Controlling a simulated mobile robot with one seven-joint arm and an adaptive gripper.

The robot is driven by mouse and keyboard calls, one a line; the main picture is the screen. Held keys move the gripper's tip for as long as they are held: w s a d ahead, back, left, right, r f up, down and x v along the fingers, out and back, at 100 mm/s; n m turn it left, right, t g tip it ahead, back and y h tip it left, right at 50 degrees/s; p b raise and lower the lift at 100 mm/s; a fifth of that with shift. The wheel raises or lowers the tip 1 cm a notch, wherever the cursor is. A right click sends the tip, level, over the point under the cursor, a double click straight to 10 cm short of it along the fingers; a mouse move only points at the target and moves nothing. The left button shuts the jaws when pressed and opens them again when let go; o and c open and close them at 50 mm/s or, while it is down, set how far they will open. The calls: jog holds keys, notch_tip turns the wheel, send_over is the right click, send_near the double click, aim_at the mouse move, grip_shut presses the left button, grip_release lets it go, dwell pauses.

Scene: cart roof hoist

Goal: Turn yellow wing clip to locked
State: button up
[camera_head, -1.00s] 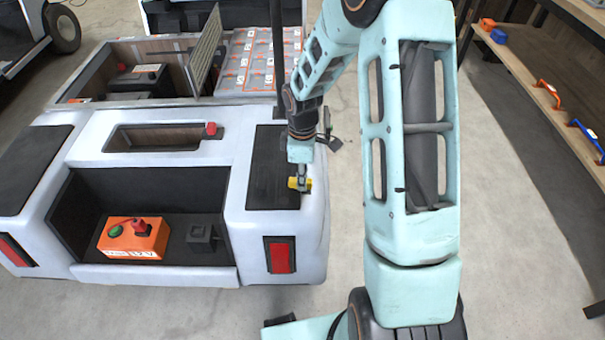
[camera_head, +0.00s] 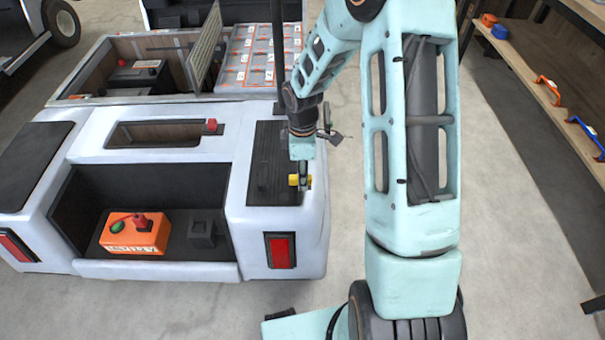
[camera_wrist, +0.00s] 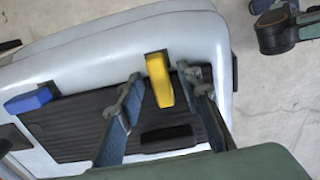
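The yellow wing clip (camera_wrist: 160,80) sits at the edge of the white cart's ribbed black panel. It also shows, small, at the cart's rear right corner in the head view (camera_head: 293,180). My gripper (camera_wrist: 163,82) has its two fingers on either side of the clip, with gaps visible between fingers and clip. It is open, and I see no clear contact. In the head view, my gripper (camera_head: 303,176) is small and partly merges with the clip. I cannot read a locked or unlocked mark.
A blue clip (camera_wrist: 30,100) sits on the same panel edge, left in the wrist view. A black bar (camera_wrist: 166,137) lies on the panel. A dark post (camera_head: 279,60) rises near my arm. An orange box (camera_head: 135,233) sits in the cart's rear bay.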

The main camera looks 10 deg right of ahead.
notch_tip(320, 180, up, 12)
dwell(0.7)
dwell(0.4)
